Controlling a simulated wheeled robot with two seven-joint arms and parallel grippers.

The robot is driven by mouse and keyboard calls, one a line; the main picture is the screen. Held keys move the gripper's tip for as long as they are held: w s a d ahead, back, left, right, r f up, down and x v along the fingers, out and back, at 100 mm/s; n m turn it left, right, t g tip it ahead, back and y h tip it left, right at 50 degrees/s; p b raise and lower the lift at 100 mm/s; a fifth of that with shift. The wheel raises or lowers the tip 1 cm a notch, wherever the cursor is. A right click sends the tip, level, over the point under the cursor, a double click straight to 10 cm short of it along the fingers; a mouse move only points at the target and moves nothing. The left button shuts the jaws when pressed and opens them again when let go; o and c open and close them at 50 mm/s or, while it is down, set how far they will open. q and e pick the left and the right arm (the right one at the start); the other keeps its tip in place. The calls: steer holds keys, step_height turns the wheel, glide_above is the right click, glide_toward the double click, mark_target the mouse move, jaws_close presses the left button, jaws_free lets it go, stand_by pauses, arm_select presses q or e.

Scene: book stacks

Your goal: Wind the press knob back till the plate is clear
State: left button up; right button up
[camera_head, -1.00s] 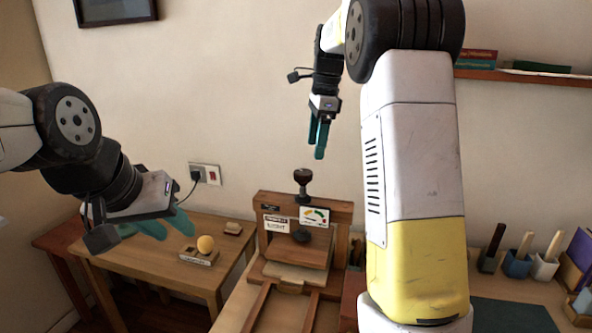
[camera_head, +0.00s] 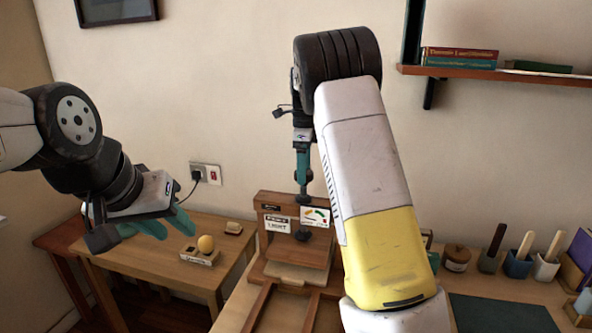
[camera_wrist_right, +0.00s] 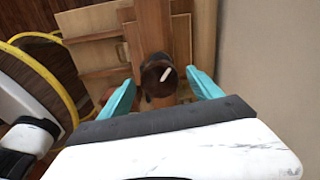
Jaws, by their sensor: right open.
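The wooden press (camera_head: 270,245) stands on the table, with a label and a card with a coloured gauge on its front. Its dark knob (camera_head: 302,197) is at the top; its upper part is partly hidden by my right gripper (camera_head: 302,178). The right gripper points straight down over the knob. In the right wrist view the round knob (camera_wrist_right: 158,72), with a white mark on top, lies between the two spread teal fingers, with gaps on both sides. A dark foot (camera_head: 302,235) shows lower on the press front, above a pale board (camera_head: 290,274). My left gripper (camera_head: 172,226) is open and empty, away from the press.
A wall shelf (camera_head: 500,74) with books is at upper right. Cups with handles (camera_head: 518,264) and a dark mat (camera_head: 500,312) lie to the right.

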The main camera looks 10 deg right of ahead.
steer(key=shift+f, duration=0.2)
steer(key=c, duration=1.4)
